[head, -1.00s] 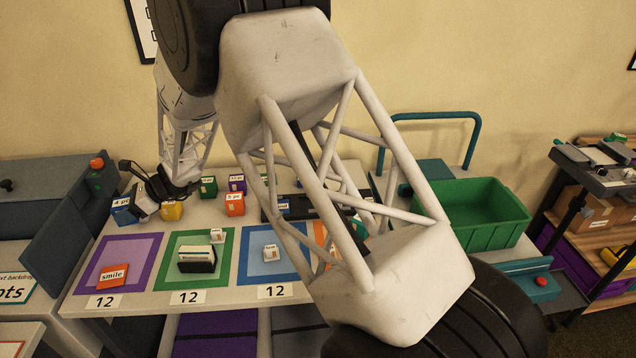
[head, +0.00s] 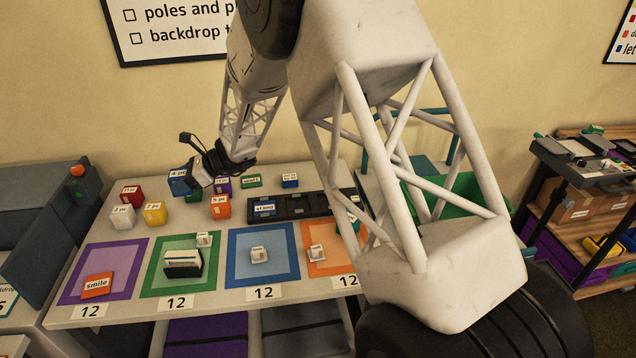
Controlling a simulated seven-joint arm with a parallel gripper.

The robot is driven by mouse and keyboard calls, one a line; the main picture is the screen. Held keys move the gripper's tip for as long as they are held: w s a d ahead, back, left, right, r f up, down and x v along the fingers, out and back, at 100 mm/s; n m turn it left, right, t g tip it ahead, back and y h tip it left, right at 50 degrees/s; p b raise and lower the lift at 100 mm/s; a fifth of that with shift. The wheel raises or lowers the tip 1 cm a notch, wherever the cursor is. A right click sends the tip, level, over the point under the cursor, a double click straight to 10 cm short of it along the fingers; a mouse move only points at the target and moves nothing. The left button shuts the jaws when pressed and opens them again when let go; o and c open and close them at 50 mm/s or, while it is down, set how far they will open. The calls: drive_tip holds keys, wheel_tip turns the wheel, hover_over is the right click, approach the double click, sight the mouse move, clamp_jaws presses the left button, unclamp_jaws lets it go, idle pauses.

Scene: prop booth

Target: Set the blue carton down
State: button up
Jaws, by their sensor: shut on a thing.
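The blue carton (head: 178,183), with a white label reading "4 pt", shows at the back left of the table in the head view. My gripper (head: 190,180) comes in from its right and is shut on it. The dark gripper body hides part of the carton's right side.
Near the gripper stand a red carton (head: 131,196), a white carton (head: 122,217), a yellow carton (head: 155,213), an orange carton (head: 220,207) and a purple carton (head: 222,186). A black tray (head: 320,205) lies to the right. Coloured mats fill the front.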

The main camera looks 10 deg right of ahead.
drive_tip(key=w+d+m+t+h, duration=0.15)
drive_tip(key=d+m+t, duration=0.4)
drive_tip(key=d, duration=3.75)
drive_tip(key=shift+n+y, duration=0.25)
drive_tip(key=shift+y, duration=0.1)
drive_tip(key=f, duration=0.8)
drive_tip(key=shift+a+f, duration=0.25)
drive_tip(key=shift+a, duration=0.1)
drive_tip(key=shift+f, duration=0.65)
drive_tip(key=shift+w, duration=0.15)
hover_over(319, 181)
drive_tip(key=shift+d+f, duration=0.1)
drive_tip(key=shift+f, duration=0.65)
drive_tip(key=shift+f, duration=1.75)
drive_tip(key=shift+f, duration=0.15)
